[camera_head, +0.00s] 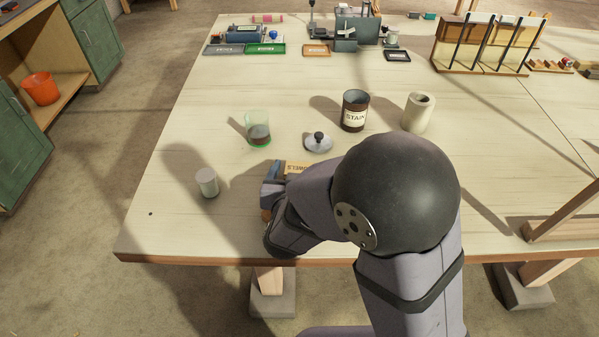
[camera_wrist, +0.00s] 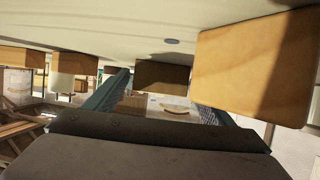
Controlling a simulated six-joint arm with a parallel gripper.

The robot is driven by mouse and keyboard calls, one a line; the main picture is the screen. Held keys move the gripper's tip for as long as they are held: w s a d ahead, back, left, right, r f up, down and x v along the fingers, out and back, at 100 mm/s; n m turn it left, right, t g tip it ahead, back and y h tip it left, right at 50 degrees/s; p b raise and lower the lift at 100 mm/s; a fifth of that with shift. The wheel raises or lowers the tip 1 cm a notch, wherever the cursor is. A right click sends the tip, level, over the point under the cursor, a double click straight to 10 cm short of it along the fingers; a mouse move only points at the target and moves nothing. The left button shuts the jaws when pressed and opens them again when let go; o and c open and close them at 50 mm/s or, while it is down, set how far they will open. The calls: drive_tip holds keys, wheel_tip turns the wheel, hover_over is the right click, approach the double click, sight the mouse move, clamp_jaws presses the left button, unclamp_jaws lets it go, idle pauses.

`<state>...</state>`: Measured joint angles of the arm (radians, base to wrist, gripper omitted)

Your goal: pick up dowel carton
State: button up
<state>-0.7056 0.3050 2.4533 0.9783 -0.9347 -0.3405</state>
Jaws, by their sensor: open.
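The dowel carton (camera_head: 297,168) is tan with dark lettering and stands near the table's front edge. In the head view only part of it shows; my arm and gripper cover the rest. My gripper (camera_head: 272,182) is low at the carton's left side in that view. In the wrist view my gripper (camera_wrist: 160,98) has its two dark fingers spread apart. A tan block shows beyond the gap between them, and a larger tan block is close at the right. I cannot tell which is the carton, or whether a finger touches it.
A pale cylinder (camera_head: 207,182) stands left of my gripper. A green-tinted glass (camera_head: 257,130), a grey knobbed lid (camera_head: 318,142), a STAIN can (camera_head: 355,112) and a cream pot (camera_head: 418,112) stand behind.

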drive_tip(key=c, duration=1.2)
drive_tip(key=shift+r, duration=0.1)
wheel_tip(320, 180, up, 10)
drive_tip(key=p, duration=0.3)
